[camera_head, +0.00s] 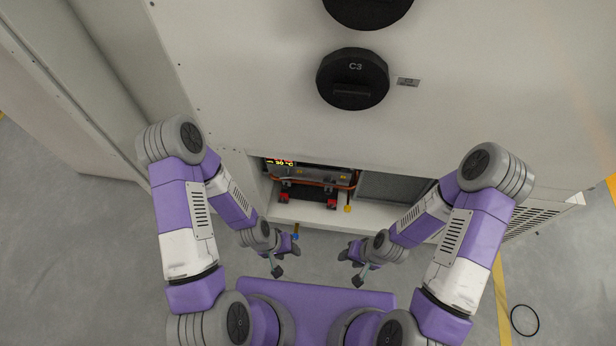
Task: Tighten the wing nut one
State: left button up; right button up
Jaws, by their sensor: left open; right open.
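An open bay in the white cabinet holds a dark device (310,193) with red parts (332,204) at its front corners and orange tubing or cable along it. A small yellow round part (347,209) shows at its right front. I cannot pick out a wing nut at this size. My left gripper (295,245) is open and empty, in front of the bay's lower left. A small blue spot (296,237) shows beside its fingers. My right gripper (344,251) is open and empty, in front of the bay and lower right of the device. Both are apart from the device.
The white cabinet (480,80) fills the top, with a round black cap marked C3 (352,78) on it. A lit display (280,162) shows at the bay's upper left. The bay's ledge (310,214) is bare. A black ring (524,320) lies on the floor at right.

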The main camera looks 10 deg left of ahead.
aim_at(286, 175)
jog(key=k, duration=0.5)
jog(key=u, duration=2.05)
jog(key=i, duration=1.3)
jog(key=z, duration=1.65)
